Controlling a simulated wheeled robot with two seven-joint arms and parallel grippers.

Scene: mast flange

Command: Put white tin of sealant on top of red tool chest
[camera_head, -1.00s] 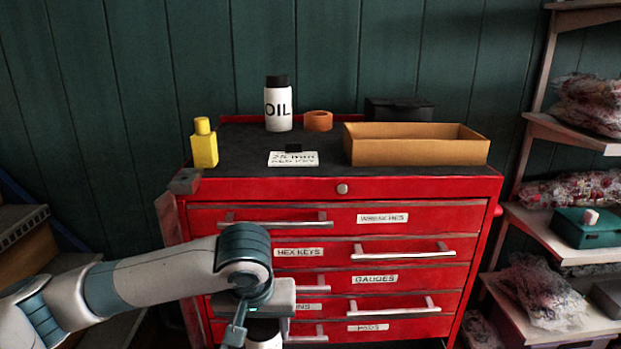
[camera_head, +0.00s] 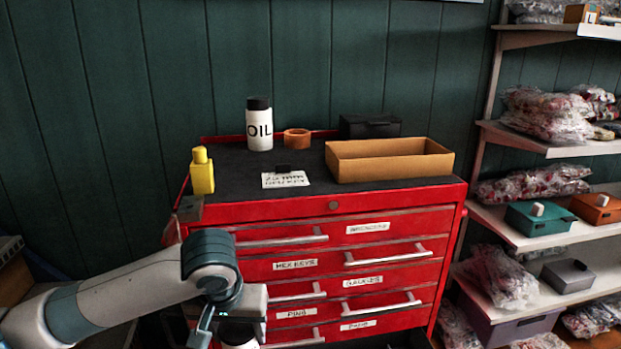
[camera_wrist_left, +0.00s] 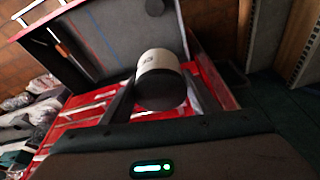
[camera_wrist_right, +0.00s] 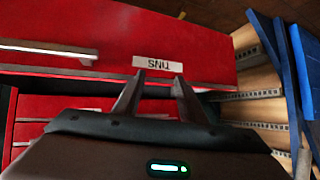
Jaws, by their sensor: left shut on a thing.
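The red tool chest (camera_head: 350,209) stands ahead, its top covered by a dark mat (camera_head: 230,168). My left gripper (camera_head: 237,326) is low before the chest's left front, below its top. It is shut on a white tin with a dark end (camera_wrist_left: 160,72), held between the fingers in the left wrist view. In the head view the tin (camera_head: 239,341) is mostly hidden by the gripper and cut by the bottom edge.
Bare mat lies left of the card. Shelves (camera_head: 560,231) stand at right.

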